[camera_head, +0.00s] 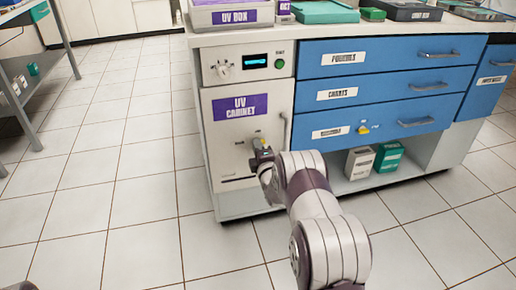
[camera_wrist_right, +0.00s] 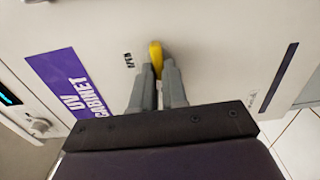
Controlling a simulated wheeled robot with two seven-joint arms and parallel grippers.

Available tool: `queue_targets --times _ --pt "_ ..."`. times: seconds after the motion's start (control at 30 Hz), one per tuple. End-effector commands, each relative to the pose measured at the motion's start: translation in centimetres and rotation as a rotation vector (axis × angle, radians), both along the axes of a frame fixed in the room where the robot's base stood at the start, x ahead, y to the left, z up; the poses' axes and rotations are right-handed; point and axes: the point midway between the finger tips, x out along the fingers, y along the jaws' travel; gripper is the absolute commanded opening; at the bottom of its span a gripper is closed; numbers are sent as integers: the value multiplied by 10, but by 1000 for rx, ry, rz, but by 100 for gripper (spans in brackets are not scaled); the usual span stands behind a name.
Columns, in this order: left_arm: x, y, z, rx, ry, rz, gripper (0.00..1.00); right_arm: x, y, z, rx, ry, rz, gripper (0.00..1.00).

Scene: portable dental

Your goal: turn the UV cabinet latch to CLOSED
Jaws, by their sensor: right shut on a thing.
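The UV cabinet (camera_head: 222,172) is a pale cabinet under the counter with a purple label, and its door is closed. Its latch is a yellow lever, seen in the right wrist view (camera_wrist_right: 156,56) with its end showing between my fingertips. My right gripper (camera_wrist_right: 158,72) is shut on the latch, its two grey fingers on either side of it. In the head view my right gripper (camera_head: 261,150) is at the cabinet's door and mostly covers the latch. Small dark lettering beside the latch is too small to read surely. My left gripper does not show.
Blue drawers (camera_head: 380,88) stand right of the cabinet, with a yellow thing (camera_head: 363,128) on the lowest one. White and green boxes (camera_head: 388,157) sit on the shelf below. The cabinet's upper panel has a knob (camera_head: 223,69) and display. Tiled floor at left is clear.

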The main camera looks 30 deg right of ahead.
Motion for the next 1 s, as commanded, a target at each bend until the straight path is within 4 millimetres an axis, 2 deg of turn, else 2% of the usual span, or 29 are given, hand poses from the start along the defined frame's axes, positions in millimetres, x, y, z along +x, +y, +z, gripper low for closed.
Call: queue_targets --times 0.1,0.13,0.2,0.47,0.57,0.67,0.8,1.0 --pt "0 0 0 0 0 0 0 0 0 -2 0 3 0 0" --pt "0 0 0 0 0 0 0 0 0 -2 0 3 0 19" --pt "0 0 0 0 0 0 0 0 0 -1 0 3 0 38" --pt "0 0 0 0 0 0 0 -1 0 0 0 1 0 38" --pt "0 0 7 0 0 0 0 -8 2 3 1 3 0 38" --pt "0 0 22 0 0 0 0 -29 7 6 2 6 -1 38" --pt "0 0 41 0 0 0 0 -68 16 6 4 6 -1 38" --pt "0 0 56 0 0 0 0 -110 26 3 2 4 0 38"
